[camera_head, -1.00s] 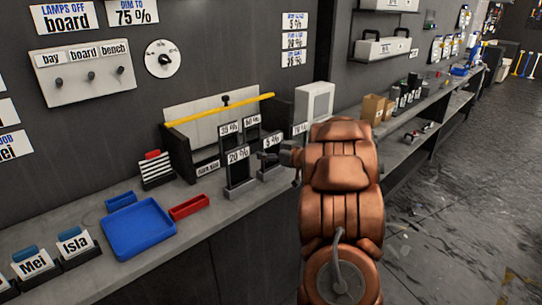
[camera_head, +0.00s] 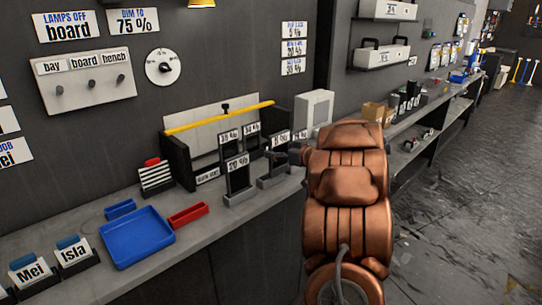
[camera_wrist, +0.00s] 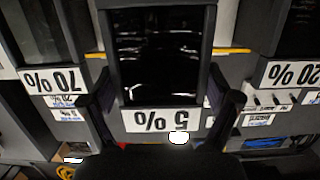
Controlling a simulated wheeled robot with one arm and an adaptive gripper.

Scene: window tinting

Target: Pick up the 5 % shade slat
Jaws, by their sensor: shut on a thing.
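The 5 % shade slat (camera_wrist: 160,55) is a dark glossy panel in a grey frame, its "5 %" label upside down in the wrist view. My gripper (camera_wrist: 165,106) is shut on it, with a finger at each side of the label end. In the head view my gripper (camera_head: 292,152) is at the rack's right side, and the slat's small label (camera_head: 279,139) shows just left of it. The slat's lower end is hard to make out there. Other slats stand close by: 20 % (camera_head: 237,164), and 70 % (camera_wrist: 50,80) in the wrist view.
A dark rack with a yellow bar (camera_head: 220,117) stands behind the slats. A blue tray (camera_head: 137,234), a red tray (camera_head: 188,215) and name card holders (camera_head: 73,253) lie left on the bench. A white box (camera_head: 313,108) stands behind my gripper.

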